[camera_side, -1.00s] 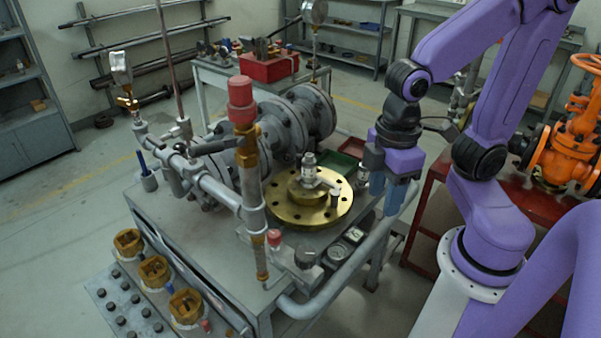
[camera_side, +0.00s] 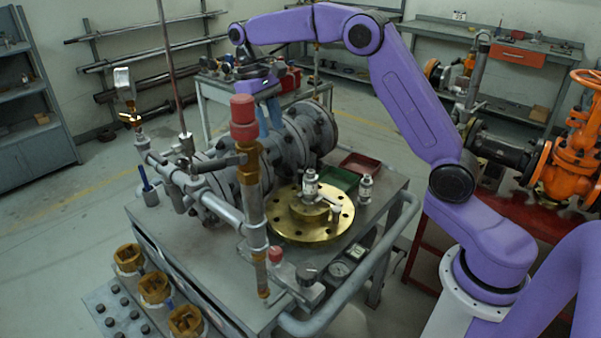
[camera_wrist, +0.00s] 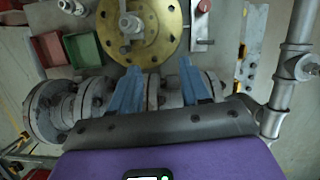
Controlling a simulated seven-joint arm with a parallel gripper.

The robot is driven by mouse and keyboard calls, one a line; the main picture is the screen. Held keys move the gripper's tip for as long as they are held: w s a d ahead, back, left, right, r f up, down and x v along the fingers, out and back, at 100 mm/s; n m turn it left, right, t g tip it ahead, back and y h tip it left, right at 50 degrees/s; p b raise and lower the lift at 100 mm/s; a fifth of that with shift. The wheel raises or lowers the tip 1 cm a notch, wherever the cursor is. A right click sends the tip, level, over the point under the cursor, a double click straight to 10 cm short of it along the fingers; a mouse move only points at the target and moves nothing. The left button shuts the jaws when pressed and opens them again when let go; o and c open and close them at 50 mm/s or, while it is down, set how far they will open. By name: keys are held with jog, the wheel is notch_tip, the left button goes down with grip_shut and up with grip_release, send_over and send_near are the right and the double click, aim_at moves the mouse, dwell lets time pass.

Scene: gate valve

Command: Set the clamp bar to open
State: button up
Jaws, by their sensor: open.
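A brass flange disc (camera_side: 290,228) lies on the grey bench, with a steel fitting (camera_side: 310,186) upright at its centre. What looks like the clamp bar, a short bar with an upright post (camera_side: 336,213), reaches from the centre toward the picture's right front. In the wrist view my gripper (camera_wrist: 160,68) is open and empty, apart from the bar.
The grey flanged pipe (camera_side: 304,128) runs behind the disc. A tall pipe with a red cap (camera_side: 243,118) stands in front left. Green (camera_side: 340,178) and red (camera_side: 360,163) trays lie behind the disc; a small steel fitting (camera_side: 366,188) stands to its right.

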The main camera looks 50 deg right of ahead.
aim_at(300, 170)
jog(key=w+d+f+m+g+y, duration=0.15)
jog(key=w+d+m, duration=0.3)
jog(key=d, duration=0.65)
jog(key=shift+n+t, duration=0.25)
jog(key=shift+n, duration=0.2)
jog(key=x, duration=1.8)
jog(key=shift+w+f, duration=0.1)
jog(key=shift+w, duration=0.15)
grip_shut()
